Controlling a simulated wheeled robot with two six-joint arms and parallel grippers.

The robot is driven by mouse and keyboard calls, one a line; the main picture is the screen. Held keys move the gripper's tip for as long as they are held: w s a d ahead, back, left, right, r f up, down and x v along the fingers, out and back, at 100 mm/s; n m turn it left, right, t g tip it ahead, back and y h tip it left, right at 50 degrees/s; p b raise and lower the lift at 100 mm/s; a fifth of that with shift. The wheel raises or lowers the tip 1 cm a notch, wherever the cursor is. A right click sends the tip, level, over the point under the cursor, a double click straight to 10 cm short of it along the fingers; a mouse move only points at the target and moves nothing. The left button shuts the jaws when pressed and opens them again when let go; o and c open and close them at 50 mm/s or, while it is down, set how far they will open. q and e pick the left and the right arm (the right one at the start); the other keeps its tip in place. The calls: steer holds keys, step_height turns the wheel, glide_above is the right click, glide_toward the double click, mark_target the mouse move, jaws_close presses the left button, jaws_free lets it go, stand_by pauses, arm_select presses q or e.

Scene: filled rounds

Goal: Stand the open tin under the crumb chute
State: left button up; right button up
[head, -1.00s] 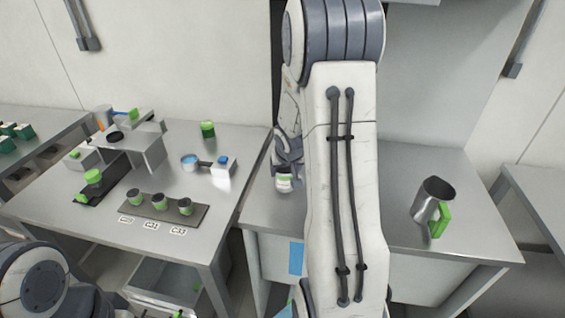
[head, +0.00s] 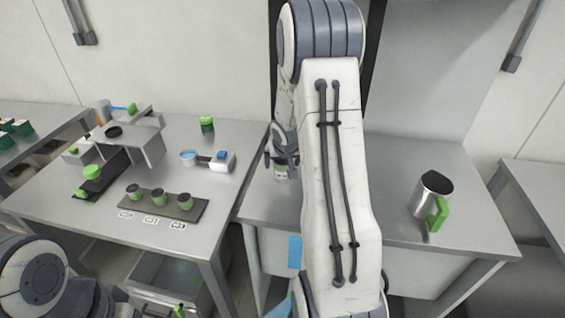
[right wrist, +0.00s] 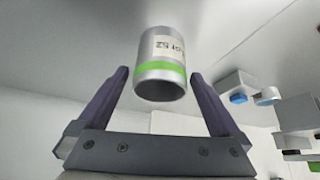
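The open tin (right wrist: 160,62) is a silvery can with a green band and a pale label. It stands upright on the right-hand table, appearing inverted in the right wrist view, its mouth showing. In the head view the tin (head: 281,173) is small and partly hidden by my right gripper (head: 281,157). In the wrist view my right gripper (right wrist: 160,75) is open, one finger to each side of the tin, with gaps showing. Which machine part is the crumb chute I cannot tell; a grey machine (head: 150,145) stands on the left table. My left gripper is out of view.
A steel jug (head: 428,195) with a green handle stands on the right table (head: 390,165). The left table holds a dark tray (head: 140,207) with several small cups, a white device (head: 222,162) with a blue top and a green-topped jar (head: 207,125). A gap separates the tables.

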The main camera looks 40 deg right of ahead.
steer(key=shift+s+r+p, duration=0.1)
steer(key=shift+r+p, duration=0.35)
steer(key=shift+r, duration=0.1)
steer(key=p+v, duration=0.6)
steer(key=v, duration=0.4)
steer(key=s+a+r+n+g+y, duration=0.1)
steer(key=s+a+r+n, duration=0.15)
steer(key=a, duration=0.75)
steer(key=s+a+r+n+y, duration=0.1)
steer(key=a+r+n, duration=0.15)
steer(key=a, duration=0.85)
steer(key=s+a+r+n+g+y, duration=0.1)
steer(key=s+a+n+g, duration=0.1)
steer(key=s+a+n, duration=0.2)
steer(key=s+a+r+n+g+y, duration=0.1)
steer(key=s+a+n, duration=0.3)
steer(key=s+a, duration=0.6)
steer(key=s+g, duration=0.1)
steer(key=s, duration=0.5)
steer(key=shift+a+r+n, duration=0.25)
steer(key=shift+n, duration=0.05)
steer(key=shift+f, duration=0.1)
